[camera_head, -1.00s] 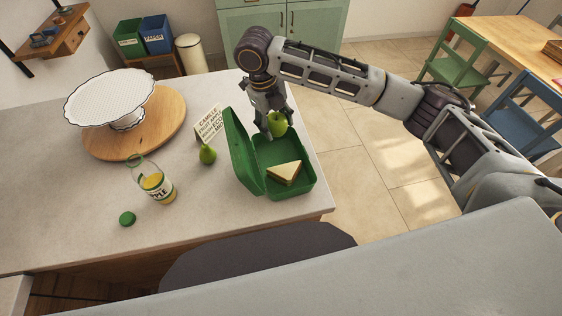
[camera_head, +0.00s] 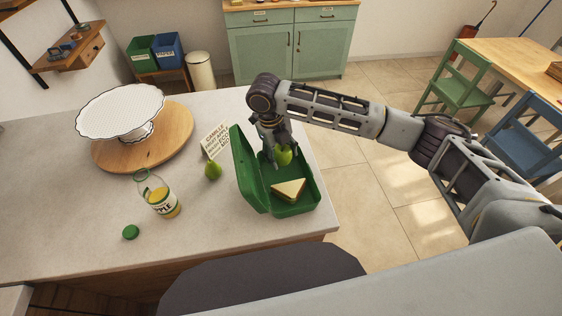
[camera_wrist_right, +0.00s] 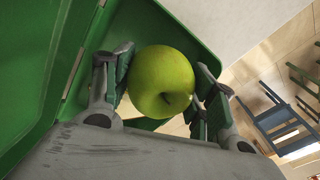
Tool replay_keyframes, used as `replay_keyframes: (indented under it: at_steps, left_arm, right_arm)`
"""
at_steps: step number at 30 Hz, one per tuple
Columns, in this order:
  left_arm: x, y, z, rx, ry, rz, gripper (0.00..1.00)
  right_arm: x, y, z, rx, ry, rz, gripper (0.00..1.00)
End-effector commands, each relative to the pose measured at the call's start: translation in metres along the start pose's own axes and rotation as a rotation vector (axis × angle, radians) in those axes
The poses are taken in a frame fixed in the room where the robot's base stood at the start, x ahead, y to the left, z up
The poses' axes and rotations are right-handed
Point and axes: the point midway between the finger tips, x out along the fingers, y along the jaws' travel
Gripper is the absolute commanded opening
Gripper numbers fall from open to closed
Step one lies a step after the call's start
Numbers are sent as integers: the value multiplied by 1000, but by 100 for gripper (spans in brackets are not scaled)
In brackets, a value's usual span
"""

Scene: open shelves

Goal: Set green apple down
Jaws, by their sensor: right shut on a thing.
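The green apple (camera_head: 284,155) is between the fingers of my right gripper (camera_head: 277,157), at the far part of the open green lunchbox (camera_head: 309,192). In the right wrist view the apple (camera_wrist_right: 162,80) fills the space between the two fingers of the right gripper (camera_wrist_right: 160,88), which is shut on it. Whether the apple touches the box floor I cannot tell. A sandwich (camera_head: 288,190) lies in the near part of the lunchbox. The lunchbox lid (camera_head: 247,172) stands up on the left side. My left gripper is not in view.
A juice bottle (camera_head: 160,194), a green cap (camera_head: 131,232) and a white cake stand (camera_head: 121,110) on a round board are further left. The counter's right edge is close to the lunchbox.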

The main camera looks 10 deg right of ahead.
Motion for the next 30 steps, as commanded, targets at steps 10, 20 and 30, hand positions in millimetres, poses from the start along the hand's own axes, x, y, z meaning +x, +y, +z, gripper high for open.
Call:
replay_keyframes:
  at_steps: [10,20,30]
  left_arm:
    - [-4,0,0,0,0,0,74]
    - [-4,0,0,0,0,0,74]
    - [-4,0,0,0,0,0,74]
  right_arm:
    - [38,5,4,-1,0,-1,30]
    - [42,6,4,-1,0,0,30]
    - [45,6,4,-1,0,0,75]
